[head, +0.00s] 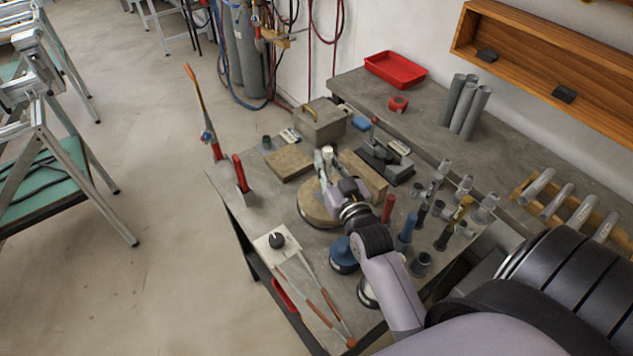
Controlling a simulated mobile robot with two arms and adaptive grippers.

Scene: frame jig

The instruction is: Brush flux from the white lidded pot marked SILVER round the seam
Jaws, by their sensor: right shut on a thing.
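My right gripper (325,160) reaches over the round tan board (313,207) in the middle of the bench. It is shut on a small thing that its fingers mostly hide. A white pot (366,293) stands at the front of the bench, partly hidden by my right arm; I cannot read a mark on it. A blue pot (342,256) stands just behind it. I cannot make out the seam or a flux brush for certain. My left gripper is not in view.
Upright tools (405,235) crowd the bench right of my forearm. Long tongs (318,300) lie at the front left by a white plate with a black knob (277,240). Tan blocks (288,163) lie behind the round board.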

